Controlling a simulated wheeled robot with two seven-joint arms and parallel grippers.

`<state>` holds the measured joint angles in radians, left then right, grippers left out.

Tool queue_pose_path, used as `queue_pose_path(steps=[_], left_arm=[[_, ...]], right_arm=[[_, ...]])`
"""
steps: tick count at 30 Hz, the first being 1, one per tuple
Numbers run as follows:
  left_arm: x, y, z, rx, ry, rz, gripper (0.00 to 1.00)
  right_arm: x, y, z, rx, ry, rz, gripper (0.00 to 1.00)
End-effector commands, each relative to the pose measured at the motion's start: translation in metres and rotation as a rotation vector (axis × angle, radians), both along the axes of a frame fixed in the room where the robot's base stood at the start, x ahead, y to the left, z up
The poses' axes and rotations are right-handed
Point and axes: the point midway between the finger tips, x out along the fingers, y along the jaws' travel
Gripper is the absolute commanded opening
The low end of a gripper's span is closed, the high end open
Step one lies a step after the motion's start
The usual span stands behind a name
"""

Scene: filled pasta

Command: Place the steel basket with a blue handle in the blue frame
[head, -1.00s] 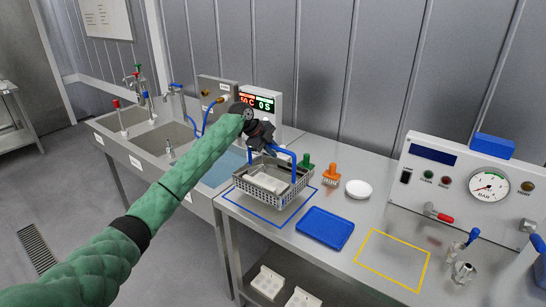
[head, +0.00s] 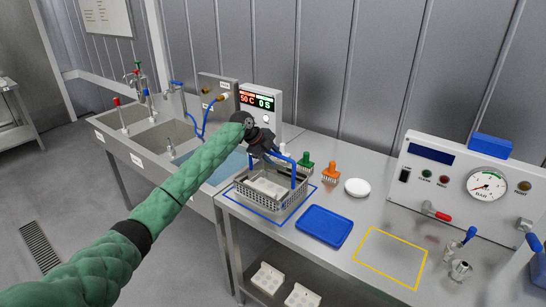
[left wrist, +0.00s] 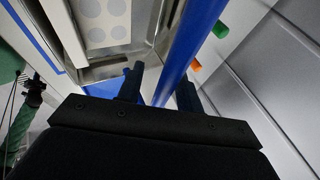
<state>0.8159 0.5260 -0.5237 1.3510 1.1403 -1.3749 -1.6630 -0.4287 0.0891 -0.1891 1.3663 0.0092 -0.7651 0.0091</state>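The steel basket (head: 259,200) has a tall blue handle (head: 293,178) and holds a white tray with round recesses (head: 268,188). In the head view it stands on the steel counter, within the blue outline frame (head: 275,226), near its left side. My left gripper (head: 274,150) is at the top of the handle. In the left wrist view the fingers (left wrist: 160,85) stand apart with the blue handle (left wrist: 190,42) running between them. A gap shows between the handle and the left finger. My right gripper is not in view.
A blue tray (head: 325,226) lies right of the blue frame, then a yellow outline frame (head: 391,258). A green brush (head: 306,161), an orange brush (head: 330,172) and a white dish (head: 357,187) stand behind. Sinks (head: 159,137) are at left, a gauge panel (head: 455,189) at right.

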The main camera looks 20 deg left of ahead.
Motion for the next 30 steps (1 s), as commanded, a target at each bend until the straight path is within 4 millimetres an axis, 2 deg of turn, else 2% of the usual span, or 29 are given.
queue_pose_path(steps=[8,12,24,30], left_arm=[[-0.003,0.006,0.007,0.000,-0.001,0.001,0.36],[-0.009,0.015,0.022,0.001,-0.003,0.000,0.36],[-0.033,0.049,0.078,0.001,-0.003,0.001,0.36],[-0.038,0.057,0.094,0.000,-0.001,-0.001,0.36]], right_arm=[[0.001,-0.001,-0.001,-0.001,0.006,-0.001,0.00],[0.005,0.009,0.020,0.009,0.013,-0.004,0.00],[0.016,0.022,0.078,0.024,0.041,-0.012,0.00],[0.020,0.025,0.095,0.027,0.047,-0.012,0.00]])
